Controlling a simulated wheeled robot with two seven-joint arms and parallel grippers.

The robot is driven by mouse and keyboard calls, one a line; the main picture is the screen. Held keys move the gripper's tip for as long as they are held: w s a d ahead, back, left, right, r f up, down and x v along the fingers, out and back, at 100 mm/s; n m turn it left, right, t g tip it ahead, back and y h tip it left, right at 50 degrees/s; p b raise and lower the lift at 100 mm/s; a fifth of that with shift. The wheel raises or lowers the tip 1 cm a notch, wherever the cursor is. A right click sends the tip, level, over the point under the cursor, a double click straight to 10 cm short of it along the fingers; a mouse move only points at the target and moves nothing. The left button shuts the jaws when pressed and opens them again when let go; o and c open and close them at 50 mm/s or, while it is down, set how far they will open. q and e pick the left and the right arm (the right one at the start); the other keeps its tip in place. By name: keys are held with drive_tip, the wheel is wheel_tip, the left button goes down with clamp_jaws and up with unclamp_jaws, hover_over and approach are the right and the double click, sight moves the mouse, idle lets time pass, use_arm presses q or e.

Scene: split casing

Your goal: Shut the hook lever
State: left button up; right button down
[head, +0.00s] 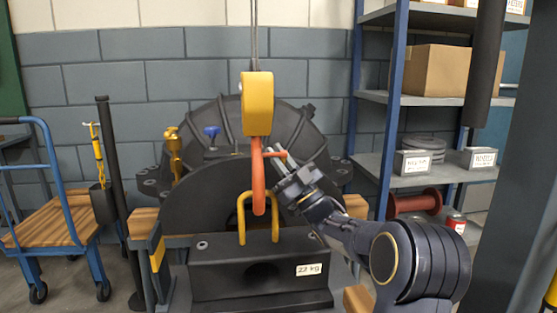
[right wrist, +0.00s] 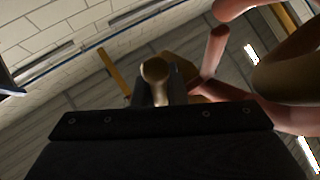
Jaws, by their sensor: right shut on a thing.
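An orange hook (head: 258,178) hangs from a yellow block (head: 257,100) on a cable. Its lower end is at the yellow lifting handle (head: 242,215) of a dark weight block (head: 225,275) marked 22 kg; I cannot tell if it passes through the handle. A short orange hook lever (head: 274,154) sticks out to the right from the hook's upper part. My right gripper (head: 279,157) comes from the right and is shut on the lever. In the right wrist view a rounded end (right wrist: 155,70) shows between the dark fingers. My left gripper is not in view.
A large dark casing (head: 290,125) with a blue valve (head: 212,132) and a brass fitting (head: 174,150) stands behind the hook. A shelf with boxes (head: 435,70) is at the right. A blue trolley (head: 45,220) and a dark post (head: 115,180) stand at the left.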

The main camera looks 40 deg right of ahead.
drive_tip(key=shift+n+y, duration=0.7)
drive_tip(key=shift+y, duration=0.1)
drive_tip(key=c, duration=1.7)
unclamp_jaws()
drive_tip(key=shift+c, duration=0.2)
drive_tip(key=s+d+f+p, duration=0.1)
drive_tip(key=s+d, duration=0.1)
drive_tip(key=s, duration=0.5)
drive_tip(key=s+d+f+p, duration=0.2)
drive_tip(key=s+d, duration=0.1)
drive_tip(key=s, duration=0.4)
drive_tip(key=shift+s+d+f, duration=0.15)
drive_tip(key=shift+s+f, duration=0.1)
drive_tip(key=shift+f, duration=0.05)
